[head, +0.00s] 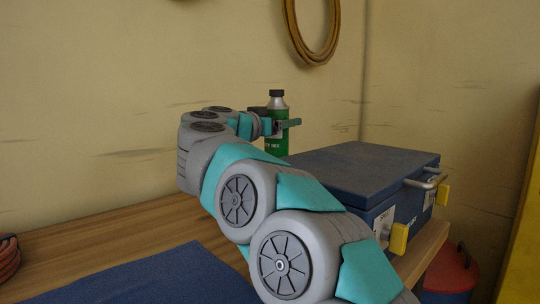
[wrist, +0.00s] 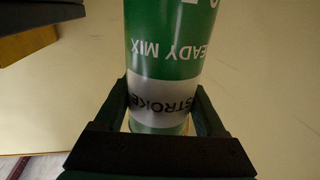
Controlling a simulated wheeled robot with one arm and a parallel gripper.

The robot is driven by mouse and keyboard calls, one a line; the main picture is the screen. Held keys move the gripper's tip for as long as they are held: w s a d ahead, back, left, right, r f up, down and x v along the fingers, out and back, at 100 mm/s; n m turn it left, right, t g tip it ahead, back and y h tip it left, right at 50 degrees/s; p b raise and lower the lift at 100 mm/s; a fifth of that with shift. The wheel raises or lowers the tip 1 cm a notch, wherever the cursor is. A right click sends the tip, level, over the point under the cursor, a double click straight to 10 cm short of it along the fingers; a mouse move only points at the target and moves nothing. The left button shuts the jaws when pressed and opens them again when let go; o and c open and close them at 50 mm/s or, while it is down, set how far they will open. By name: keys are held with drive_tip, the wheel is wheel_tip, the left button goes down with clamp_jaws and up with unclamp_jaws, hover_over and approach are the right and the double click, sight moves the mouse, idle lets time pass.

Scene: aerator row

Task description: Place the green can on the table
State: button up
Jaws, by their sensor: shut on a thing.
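The green can (head: 274,140) is bottle-shaped, with a grey shoulder and a black cap. It stands upright near the back wall, beyond the blue toolbox in the head view. My gripper (head: 281,123) is shut on its upper part. In the wrist view the can (wrist: 172,48) shows upside down between the two fingers (wrist: 163,108), with white lettering and a grey band. Its base is hidden in the head view and out of frame in the wrist view, so I cannot tell what is under it. The wooden table (head: 115,236) runs along the wall.
A dark blue toolbox (head: 350,172) with yellow latches stands on the table's right part. A blue mat (head: 165,280) lies at the front. A coiled hose (head: 8,258) is at the left edge. Bare wood shows at left.

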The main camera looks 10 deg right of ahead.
sight(281, 150)
drive_tip(key=shift+f, duration=3.7)
drive_tip(key=o, duration=1.4)
drive_tip(key=shift+f, duration=0.1)
drive_tip(key=shift+a+r, duration=0.1)
drive_tip(key=shift+r, duration=0.1)
drive_tip(key=v, duration=1.2)
